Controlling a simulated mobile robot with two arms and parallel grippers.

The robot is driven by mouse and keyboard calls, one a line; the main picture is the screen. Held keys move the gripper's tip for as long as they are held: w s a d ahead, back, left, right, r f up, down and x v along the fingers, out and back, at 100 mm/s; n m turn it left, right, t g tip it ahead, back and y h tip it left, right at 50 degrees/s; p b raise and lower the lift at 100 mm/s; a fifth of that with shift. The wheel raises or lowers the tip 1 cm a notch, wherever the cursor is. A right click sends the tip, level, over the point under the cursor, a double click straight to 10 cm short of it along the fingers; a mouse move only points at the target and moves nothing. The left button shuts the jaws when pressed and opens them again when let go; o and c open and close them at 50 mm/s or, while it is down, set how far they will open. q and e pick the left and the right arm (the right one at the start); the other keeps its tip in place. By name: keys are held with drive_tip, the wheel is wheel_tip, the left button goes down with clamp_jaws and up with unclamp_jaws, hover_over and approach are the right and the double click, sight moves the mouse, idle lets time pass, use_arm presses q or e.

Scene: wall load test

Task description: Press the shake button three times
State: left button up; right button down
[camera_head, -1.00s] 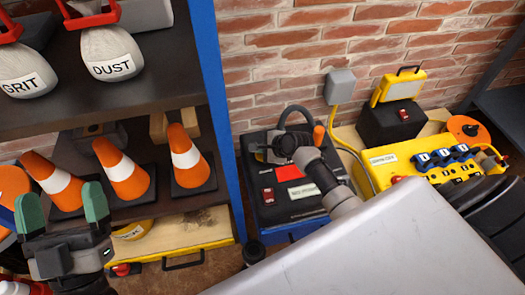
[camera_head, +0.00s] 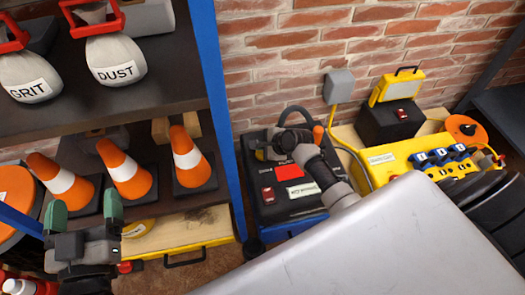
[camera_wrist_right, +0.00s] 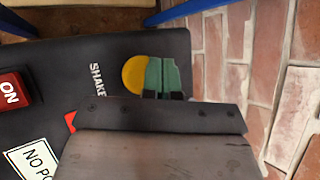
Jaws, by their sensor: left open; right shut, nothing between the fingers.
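The shake button is a yellow disc (camera_wrist_right: 134,75) beside the SHAKE lettering on a black box (camera_wrist_right: 60,60) in the right wrist view. My right gripper (camera_wrist_right: 166,76) is shut and empty, with its teal fingertips over the right side of the button. They hide part of it, and I cannot tell whether they touch it. My left gripper (camera_head: 83,212) is open and empty, in front of the shelf at the lower left.
The box also carries a red ON switch (camera_wrist_right: 10,91) and a white label (camera_wrist_right: 35,160). A shelf (camera_head: 130,85) with sacks and orange cones (camera_head: 125,175) stands left. A yellow socket unit (camera_head: 400,160) and a work lamp (camera_head: 398,88) stand right of the box.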

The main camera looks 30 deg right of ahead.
idle(0.3)
drive_tip(key=shift+r+p, duration=0.4)
drive_tip(key=shift+p, duration=0.1)
wheel_tip(320, 180, up, 2)
drive_tip(key=shift+p, duration=1.2)
drive_tip(key=shift+r+p, duration=0.25)
drive_tip(key=shift+p, duration=0.1)
drive_tip(key=shift+r+p, duration=0.25)
drive_tip(key=shift+p, duration=0.05)
drive_tip(key=shift+r+p, duration=0.6)
drive_tip(key=shift+p, duration=0.15)
use_arm(q)
drive_tip(key=s+a+f+g+y, duration=0.4)
drive_tip(key=s+a+f+g, duration=0.2)
drive_tip(key=s+f+g, duration=0.7)
drive_tip(key=g, duration=0.3)
drive_tip(key=shift+n+y, duration=0.3)
drive_tip(key=shift+n, duration=0.1)
